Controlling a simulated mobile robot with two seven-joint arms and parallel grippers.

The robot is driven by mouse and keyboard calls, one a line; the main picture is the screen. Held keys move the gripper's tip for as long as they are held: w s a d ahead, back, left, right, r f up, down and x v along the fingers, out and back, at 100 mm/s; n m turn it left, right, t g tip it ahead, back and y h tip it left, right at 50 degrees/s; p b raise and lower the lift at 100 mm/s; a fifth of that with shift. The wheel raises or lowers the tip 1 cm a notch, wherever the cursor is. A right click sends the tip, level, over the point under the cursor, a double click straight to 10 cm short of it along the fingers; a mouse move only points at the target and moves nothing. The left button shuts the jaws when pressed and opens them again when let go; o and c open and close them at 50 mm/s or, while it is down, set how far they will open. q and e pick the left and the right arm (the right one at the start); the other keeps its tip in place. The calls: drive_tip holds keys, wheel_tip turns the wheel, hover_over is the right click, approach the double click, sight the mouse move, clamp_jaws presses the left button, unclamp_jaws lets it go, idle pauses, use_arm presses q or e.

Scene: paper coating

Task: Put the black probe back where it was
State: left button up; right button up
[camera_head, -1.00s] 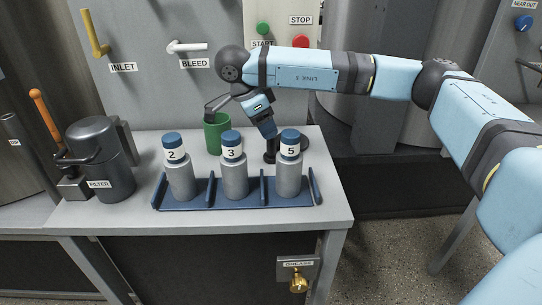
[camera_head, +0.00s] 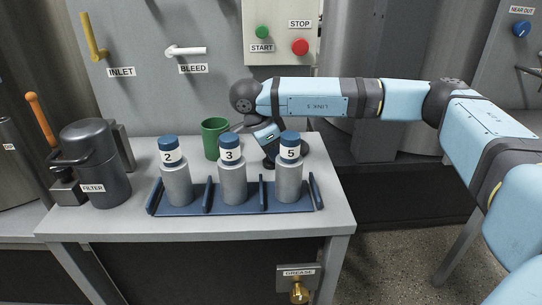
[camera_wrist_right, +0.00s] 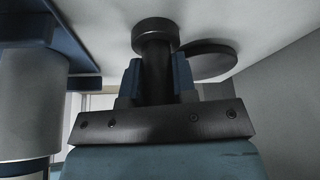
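The black probe (camera_wrist_right: 156,68) is between the blue fingers of my right gripper (camera_wrist_right: 158,80) in the right wrist view. Its wide round end points at the grey tabletop, close to it; I cannot tell whether it touches. A flat dark disc (camera_wrist_right: 209,62) lies beside it on the tabletop. In the head view my right gripper (camera_head: 268,142) is low behind the bottles, and the probe's dark lower end (camera_head: 268,162) shows just left of bottle 5. The disc is partly hidden behind bottle 5. My left gripper is not in view.
A blue rack (camera_head: 240,209) with bottles 2 (camera_head: 175,180), 3 (camera_head: 233,181) and 5 (camera_head: 289,180) stands in front of my right gripper. A green mug (camera_head: 213,140) is to its left. A dark filter can (camera_head: 95,165) stands at the left. The front tabletop strip is clear.

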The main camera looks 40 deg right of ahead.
clamp_jaws()
